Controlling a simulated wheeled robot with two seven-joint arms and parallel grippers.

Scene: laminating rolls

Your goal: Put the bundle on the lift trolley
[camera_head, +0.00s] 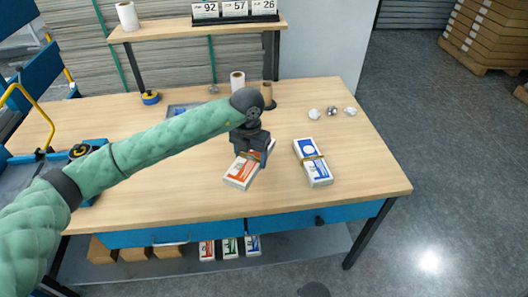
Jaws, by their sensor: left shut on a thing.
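My left gripper (250,158) points down over the table and is shut on a white bundle with orange-red print (239,178). The gripper hides the bundle's far part. I cannot tell whether the bundle is touching the tabletop. A second white bundle with blue print (315,167) and a tan band lies just to the right. A blue frame with a yellow handle (29,107) stands at the left edge; it may be the lift trolley, but it is partly cut off. My right gripper is not in view.
The wooden table (360,180) has free room at its right and front. White crumpled balls (314,114) and small rolls (237,82) lie at the back. A raised shelf (170,32) holds number cards. Several bundles (230,248) sit on the lower shelf.

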